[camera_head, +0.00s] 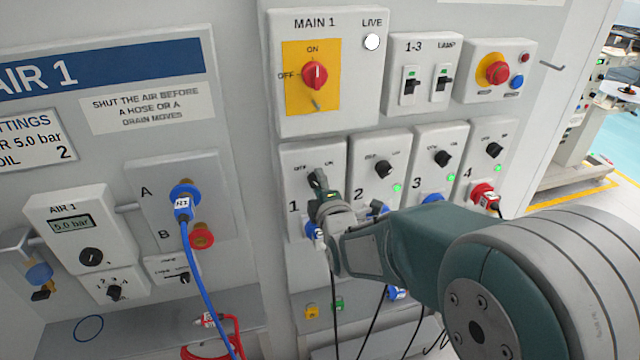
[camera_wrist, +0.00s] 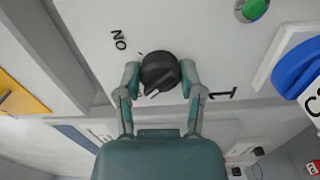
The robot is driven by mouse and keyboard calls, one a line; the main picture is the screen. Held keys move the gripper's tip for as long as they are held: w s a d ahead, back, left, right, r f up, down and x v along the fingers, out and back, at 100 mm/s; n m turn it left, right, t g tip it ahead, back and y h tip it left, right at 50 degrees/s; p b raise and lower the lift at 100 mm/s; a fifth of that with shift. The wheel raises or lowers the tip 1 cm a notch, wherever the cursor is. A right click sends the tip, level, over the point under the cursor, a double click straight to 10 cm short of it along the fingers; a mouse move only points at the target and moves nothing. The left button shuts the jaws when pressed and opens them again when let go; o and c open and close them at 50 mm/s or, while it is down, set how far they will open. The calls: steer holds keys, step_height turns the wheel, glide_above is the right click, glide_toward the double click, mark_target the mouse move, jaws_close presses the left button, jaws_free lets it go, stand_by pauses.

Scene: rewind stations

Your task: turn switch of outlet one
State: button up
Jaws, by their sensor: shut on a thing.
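Outlet one's panel (camera_head: 291,178), numbered 1, is at the left of the outlet row in the head view. Its black rotary switch (camera_wrist: 160,70) shows in the wrist view, with an ON label at its upper left. My gripper (camera_wrist: 160,78) is shut on this switch, with one finger on each side. In the head view my gripper (camera_head: 319,182) reaches the panel from the right and hides most of the switch. A pale mark shows on the knob's lower edge; I cannot tell its setting surely. A green lamp (camera_wrist: 254,10) and a blue plug (camera_wrist: 300,68) show beside it.
Outlets 2 (camera_head: 365,160), 3 (camera_head: 425,150) and 4 (camera_head: 478,140) stand close to the right, with green lamps. The MAIN 1 switch (camera_head: 314,75) is above. Cables hang below. The AIR 1 station (camera_head: 70,240) is at left.

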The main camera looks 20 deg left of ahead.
steer(key=shift+s+a+f+n, duration=0.15)
steer(key=shift+f+n, duration=0.1)
steer(key=shift+n, duration=0.25)
steer(key=o, duration=1)
steer(key=shift+o, duration=0.9)
steer(key=shift+a, duration=0.15)
steer(key=shift+r, duration=0.1)
steer(key=shift+s+d, duration=0.1)
steer(key=shift+d, duration=0.2)
steer(key=v, duration=1.1)
steer(key=shift+s, duration=0.25)
